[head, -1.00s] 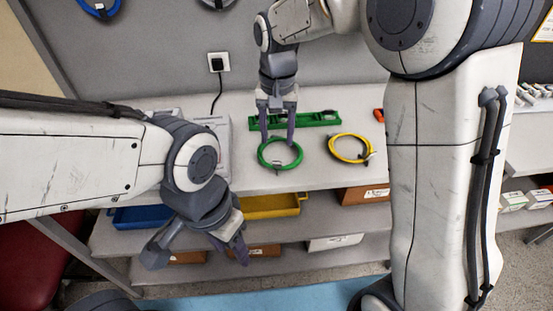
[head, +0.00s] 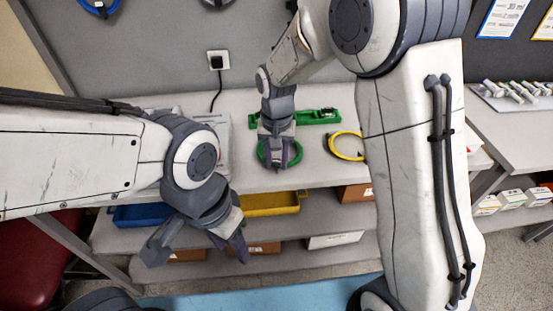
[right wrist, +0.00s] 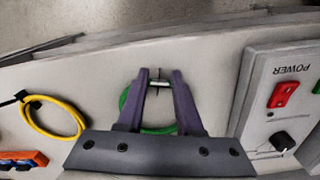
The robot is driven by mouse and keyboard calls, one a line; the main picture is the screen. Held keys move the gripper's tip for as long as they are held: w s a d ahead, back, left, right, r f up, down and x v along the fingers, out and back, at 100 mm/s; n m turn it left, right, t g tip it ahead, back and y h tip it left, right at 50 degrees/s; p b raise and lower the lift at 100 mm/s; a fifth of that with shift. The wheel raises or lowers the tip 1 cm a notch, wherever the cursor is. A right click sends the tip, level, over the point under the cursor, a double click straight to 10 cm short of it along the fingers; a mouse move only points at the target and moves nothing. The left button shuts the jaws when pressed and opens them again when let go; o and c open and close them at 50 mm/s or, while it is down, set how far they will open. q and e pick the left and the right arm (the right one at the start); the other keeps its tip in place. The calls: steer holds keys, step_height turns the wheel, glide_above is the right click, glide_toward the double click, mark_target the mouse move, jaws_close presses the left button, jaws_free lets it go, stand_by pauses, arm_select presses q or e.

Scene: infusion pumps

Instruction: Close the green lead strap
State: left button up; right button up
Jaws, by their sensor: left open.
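The green lead strap (head: 264,155) is a ring lying on the white bench in the head view, partly hidden by my right gripper. My right gripper (head: 278,164) points down over its near side. In the right wrist view, the right gripper's fingers (right wrist: 161,75) are apart, one on each side of a small pale fastener (right wrist: 160,84) on the strap's front. I cannot tell whether they touch it. Part of the green ring (right wrist: 160,130) shows between the fingers. My left gripper (head: 200,250) is open and empty, in front of the bench and below its top.
A yellow ring (head: 341,155) lies right of the green strap, partly behind my right arm; it also shows in the right wrist view (right wrist: 33,125). A green tray (head: 318,117) lies behind. A pump (right wrist: 285,105) with a power switch stands near. Bins fill the lower shelf.

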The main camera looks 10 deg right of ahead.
jaws_close()
steer(key=shift+w+r+p, duration=0.1)
steer(key=shift+r+p, duration=0.15)
steer(key=shift+p, duration=0.4)
steer(key=g+p, duration=0.2)
steer(key=p, duration=0.1)
steer(key=w+g+y+p, duration=0.1)
steer(key=g+p, duration=0.1)
steer(key=p, duration=0.2)
steer(key=shift+w+d+r, duration=0.1)
steer(key=shift+w+d, duration=0.05)
steer(key=shift+d, duration=0.05)
steer(key=shift+w+g+p, duration=0.2)
steer(key=shift+g+p, duration=0.4)
steer(key=shift+w+f+g+y, duration=0.25)
steer(key=shift+f+g+y, duration=0.05)
steer(key=shift+g, duration=0.4)
steer(key=o, duration=0.6)
jaws_free()
steer(key=shift+c, duration=0.2)
